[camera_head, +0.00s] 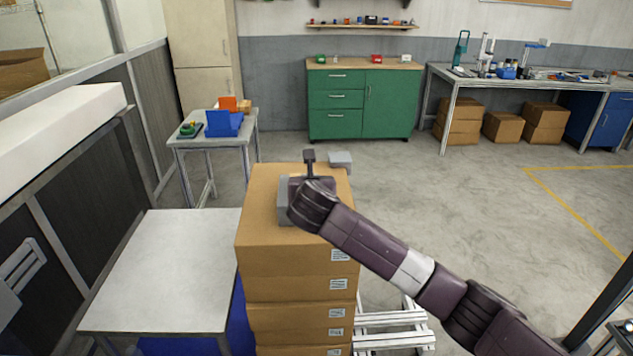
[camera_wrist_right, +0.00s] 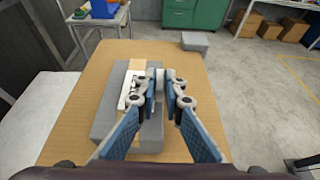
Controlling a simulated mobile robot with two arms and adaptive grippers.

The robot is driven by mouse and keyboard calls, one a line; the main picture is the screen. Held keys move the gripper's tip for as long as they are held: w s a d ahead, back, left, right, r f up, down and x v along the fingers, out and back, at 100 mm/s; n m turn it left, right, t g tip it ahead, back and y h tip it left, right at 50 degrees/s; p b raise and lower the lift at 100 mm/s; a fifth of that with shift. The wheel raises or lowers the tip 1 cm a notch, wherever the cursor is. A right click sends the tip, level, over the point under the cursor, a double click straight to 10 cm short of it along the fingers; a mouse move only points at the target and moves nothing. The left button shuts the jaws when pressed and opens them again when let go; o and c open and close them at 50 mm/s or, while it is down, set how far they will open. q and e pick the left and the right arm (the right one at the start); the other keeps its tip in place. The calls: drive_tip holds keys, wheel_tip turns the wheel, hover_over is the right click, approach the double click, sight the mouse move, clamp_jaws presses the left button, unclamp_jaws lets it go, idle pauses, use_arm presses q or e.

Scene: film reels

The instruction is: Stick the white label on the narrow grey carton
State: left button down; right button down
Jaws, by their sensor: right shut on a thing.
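A long grey carton (camera_wrist_right: 107,119) lies on top of a stack of brown boxes; in the head view its left part (camera_head: 284,207) shows beside my gripper. A white label (camera_wrist_right: 130,92) with dark print shows over the grey surface, just left of my right fingertips. My right gripper (camera_wrist_right: 165,82) points down over the stack with its blue-padded fingers close together, apparently pinching the label's edge; the fingers hide the exact contact. Another grey surface (camera_wrist_right: 151,138) shows below the left finger; I cannot tell whether it is a separate carton. My left gripper is out of view.
A pale table (camera_head: 165,260) stands left of the stack. A small table (camera_head: 184,143) with blue and orange items stands behind. Open floor lies to the right.

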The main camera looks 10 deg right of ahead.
drive_tip(key=shift+w+a+f, duration=0.35)
drive_tip(key=shift+a+f, duration=0.05)
drive_tip(key=shift+f, duration=0.1)
drive_tip(key=shift+a+f, duration=0.15)
drive_tip(key=shift+f, duration=0.25)
idle(0.7)
drive_tip(key=c, duration=2)
unclamp_jaws()
drive_tip(key=shift+o, duration=0.2)
drive_tip(key=shift+w, duration=0.1)
drive_tip(key=d+v, duration=0.1)
drive_tip(key=v, duration=1.2)
drive_tip(key=shift+d, duration=0.15)
drive_tip(key=shift+c, duration=0.6)
